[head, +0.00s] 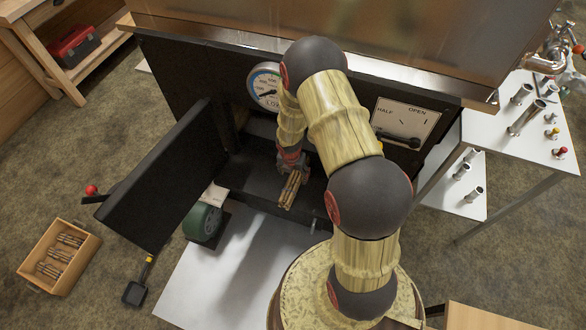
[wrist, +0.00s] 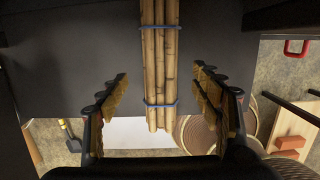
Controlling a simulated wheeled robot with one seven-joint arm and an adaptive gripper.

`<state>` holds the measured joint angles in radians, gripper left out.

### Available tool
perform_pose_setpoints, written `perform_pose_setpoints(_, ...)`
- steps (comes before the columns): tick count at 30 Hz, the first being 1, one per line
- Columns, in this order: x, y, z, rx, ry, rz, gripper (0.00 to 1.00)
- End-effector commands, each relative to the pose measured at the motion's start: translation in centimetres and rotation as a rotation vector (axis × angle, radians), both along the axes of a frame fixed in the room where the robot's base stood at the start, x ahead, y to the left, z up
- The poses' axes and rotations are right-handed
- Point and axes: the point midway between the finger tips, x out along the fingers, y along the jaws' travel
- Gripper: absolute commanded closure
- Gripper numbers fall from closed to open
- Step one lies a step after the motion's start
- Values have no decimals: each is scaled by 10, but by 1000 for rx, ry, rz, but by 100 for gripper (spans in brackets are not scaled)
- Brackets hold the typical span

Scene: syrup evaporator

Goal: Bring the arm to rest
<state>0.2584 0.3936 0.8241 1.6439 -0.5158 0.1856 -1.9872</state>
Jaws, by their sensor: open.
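My gripper (head: 292,160) is at the open firebox (head: 258,185) of the dark evaporator. Its two fingers are spread wide in the wrist view (wrist: 161,76). A bundle of sticks (wrist: 160,50) with two blue ties lies on the dark surface there. Its near end reaches between the fingers, with a gap on each side and no finger touching it. The bundle also shows in the head view (head: 289,190), just below the gripper. My arm is bent and stretched out over the evaporator front, hiding part of it.
The firebox door (head: 150,185) stands open at left. A round gauge (head: 265,86) and a lever plate (head: 405,120) flank my arm. A wooden crate of bundles (head: 36,280) and a small shovel (head: 136,290) are on the floor.

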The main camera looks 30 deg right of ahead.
Motion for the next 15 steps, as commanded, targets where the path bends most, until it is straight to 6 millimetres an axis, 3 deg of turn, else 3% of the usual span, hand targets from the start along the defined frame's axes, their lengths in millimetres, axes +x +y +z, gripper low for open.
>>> perform_pose_setpoints(6, -4, 5, 42, -1, -2, 0, 35)
perform_pose_setpoints(15, -7, 8, 66, 0, 0, 1, 35)
